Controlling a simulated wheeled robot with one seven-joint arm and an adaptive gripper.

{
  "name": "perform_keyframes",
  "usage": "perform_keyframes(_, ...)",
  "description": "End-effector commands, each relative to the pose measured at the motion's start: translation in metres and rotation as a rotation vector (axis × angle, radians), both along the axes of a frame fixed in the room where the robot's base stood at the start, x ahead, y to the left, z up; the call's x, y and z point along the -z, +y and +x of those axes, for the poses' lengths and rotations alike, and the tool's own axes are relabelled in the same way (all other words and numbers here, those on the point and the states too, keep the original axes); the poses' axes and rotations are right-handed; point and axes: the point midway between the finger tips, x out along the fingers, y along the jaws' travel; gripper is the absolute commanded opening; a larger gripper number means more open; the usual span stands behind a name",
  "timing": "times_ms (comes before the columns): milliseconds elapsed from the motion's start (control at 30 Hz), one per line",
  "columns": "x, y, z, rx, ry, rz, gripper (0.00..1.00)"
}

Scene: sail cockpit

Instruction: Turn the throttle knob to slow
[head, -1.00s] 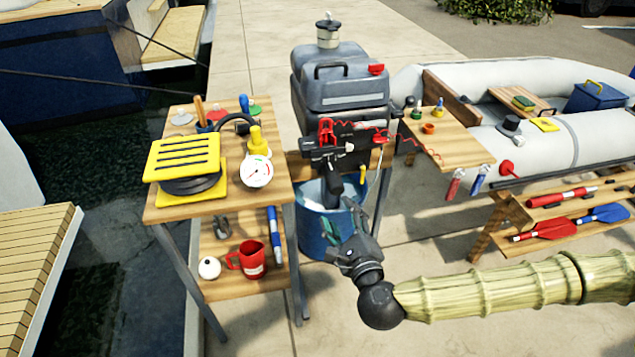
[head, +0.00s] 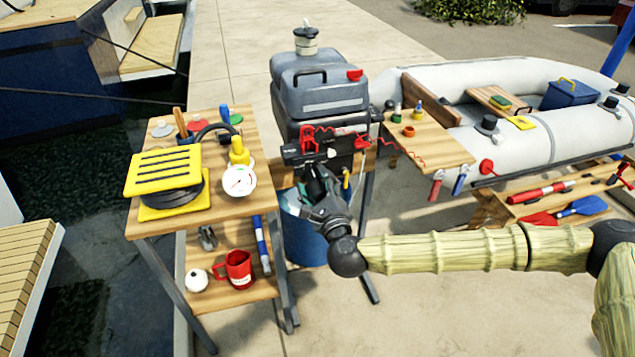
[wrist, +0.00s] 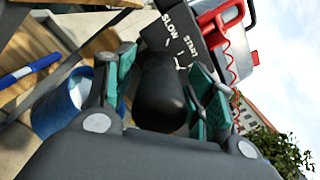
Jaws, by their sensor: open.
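The throttle knob (wrist: 160,92) is a dark, rounded grip in the wrist view, sticking out toward me from a black panel. The panel (wrist: 182,28) carries white SLOW and START lettering, with SLOW on the left. My gripper (wrist: 162,98) is open, with its green-padded fingers on either side of the knob. I cannot tell whether either pad touches it.
A blue bucket (head: 300,240) stands under the motor. At left, a wooden stand (head: 240,207) holds a yellow pump, a gauge (head: 239,181) and a red mug (head: 236,268). A red coiled cord (wrist: 228,52) hangs beside the panel. A small wooden table (head: 440,148) stands right.

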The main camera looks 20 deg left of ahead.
Motion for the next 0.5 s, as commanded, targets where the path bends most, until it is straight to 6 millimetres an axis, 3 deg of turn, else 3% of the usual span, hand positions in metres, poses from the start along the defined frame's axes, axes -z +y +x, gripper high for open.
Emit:
perform_keyframes(400,0.0004,0.0032,0.0057,0.001,0.001,0.0,0.55)
perform_keyframes(500,0.0004,0.003,0.0057,0.001,0.001,0.0,0.37)
